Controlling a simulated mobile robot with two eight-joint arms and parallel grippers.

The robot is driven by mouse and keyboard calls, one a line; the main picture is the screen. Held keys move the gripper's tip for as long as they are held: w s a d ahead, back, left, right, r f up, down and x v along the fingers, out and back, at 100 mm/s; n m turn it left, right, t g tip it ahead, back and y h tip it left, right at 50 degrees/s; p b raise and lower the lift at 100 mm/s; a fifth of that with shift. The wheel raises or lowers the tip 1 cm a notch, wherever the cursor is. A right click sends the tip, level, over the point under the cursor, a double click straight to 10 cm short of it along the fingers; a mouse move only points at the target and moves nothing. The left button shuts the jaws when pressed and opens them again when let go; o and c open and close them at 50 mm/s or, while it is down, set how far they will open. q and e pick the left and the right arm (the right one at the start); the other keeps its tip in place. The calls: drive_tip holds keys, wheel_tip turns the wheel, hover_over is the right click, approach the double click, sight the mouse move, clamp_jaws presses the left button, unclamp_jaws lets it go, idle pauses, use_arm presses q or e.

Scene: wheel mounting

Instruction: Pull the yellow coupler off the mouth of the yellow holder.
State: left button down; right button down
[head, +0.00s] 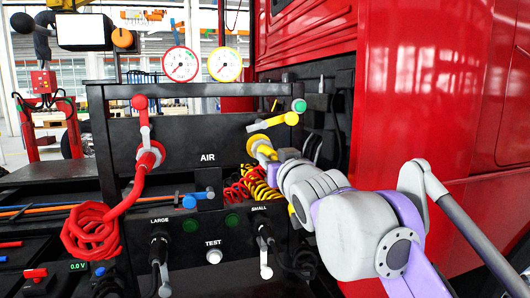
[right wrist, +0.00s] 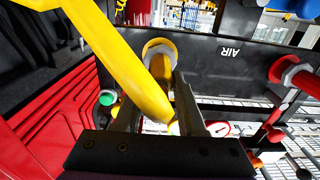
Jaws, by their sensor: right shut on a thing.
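The yellow holder (head: 256,142) is a ring-shaped fitting on the black panel, right of the AIR label. The yellow coupler (head: 266,152) is at its mouth, pointing out toward my right gripper (head: 276,158). The right gripper is shut on the coupler, and its fingers partly hide it. In the right wrist view the holder (right wrist: 158,45) is straight ahead, with the coupler (right wrist: 184,98) between the fingers (right wrist: 160,90). I cannot tell whether any gap separates coupler and holder. A thick yellow hose crosses close to that camera. My left gripper is not in view.
A yellow lever (head: 275,122) and green knob (head: 299,105) sit just above the holder. Coiled yellow hose (head: 262,182) hangs below. A red coupler in a red holder (head: 150,155) is at left. A red truck cab (head: 430,90) stands close at right.

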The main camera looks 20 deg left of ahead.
drive_tip(key=c, duration=1)
unclamp_jaws()
drive_tip(key=shift+c, duration=0.2)
clamp_jaws()
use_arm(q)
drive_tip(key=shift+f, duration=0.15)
use_arm(e)
drive_tip(key=shift+s+d+f, duration=0.1)
drive_tip(key=shift+s+d, duration=0.05)
drive_tip(key=shift+s, duration=0.05)
drive_tip(key=shift+v, duration=0.85)
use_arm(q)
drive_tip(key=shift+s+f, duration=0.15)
use_arm(e)
drive_tip(key=shift+s+d, duration=0.1)
drive_tip(key=shift+s, duration=0.1)
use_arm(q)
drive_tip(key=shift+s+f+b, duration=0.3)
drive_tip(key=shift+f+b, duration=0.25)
use_arm(e)
drive_tip(key=shift+v, duration=2.55)
